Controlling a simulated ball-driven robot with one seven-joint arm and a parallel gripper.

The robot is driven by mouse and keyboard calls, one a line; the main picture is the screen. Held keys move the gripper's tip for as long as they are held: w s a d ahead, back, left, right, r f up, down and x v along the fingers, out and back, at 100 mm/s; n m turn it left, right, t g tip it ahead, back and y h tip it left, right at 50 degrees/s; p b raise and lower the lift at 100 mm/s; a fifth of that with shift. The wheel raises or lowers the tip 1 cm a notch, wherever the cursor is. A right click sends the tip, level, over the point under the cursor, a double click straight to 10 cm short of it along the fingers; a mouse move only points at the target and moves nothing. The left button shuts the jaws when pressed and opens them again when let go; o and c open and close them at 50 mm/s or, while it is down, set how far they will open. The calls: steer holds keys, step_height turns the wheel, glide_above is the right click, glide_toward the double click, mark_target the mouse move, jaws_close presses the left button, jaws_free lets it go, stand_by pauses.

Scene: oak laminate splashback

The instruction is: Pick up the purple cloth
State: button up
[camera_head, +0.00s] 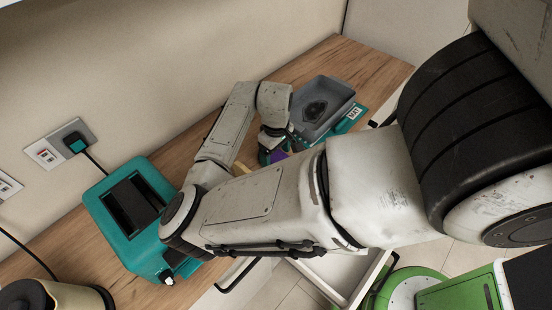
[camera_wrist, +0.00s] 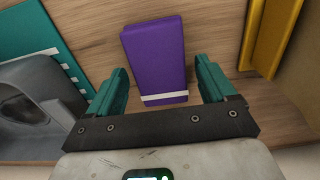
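The purple cloth (camera_wrist: 155,55) shows in the wrist view as a folded block with a white stripe near its lower end. It lies on the wooden counter (camera_wrist: 100,30). My gripper (camera_wrist: 160,88) is open, with one teal finger on each side of the cloth's lower end. A gap shows between each finger and the cloth. In the head view only a small purple patch of the cloth (camera_head: 279,156) shows beside my gripper (camera_head: 270,155); my arm hides most of both.
A yellow object (camera_wrist: 270,35) is close on the other side. A teal toaster (camera_head: 130,215) stands at the left. An open drawer (camera_head: 345,275) is below the counter.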

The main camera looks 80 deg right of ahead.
mark_target(276, 156)
steer(key=c, duration=0.9)
steer(key=shift+o, duration=0.2)
steer(key=shift+r, duration=0.45)
step_height(276, 156, up, 2)
steer(key=shift+r, duration=0.1)
steer(key=s+a+r+b, duration=0.2)
steer(key=s+a+r, duration=0.4)
steer(key=a+r, duration=0.4)
steer(key=shift+s+a, duration=0.3)
steer(key=shift+a, duration=0.9)
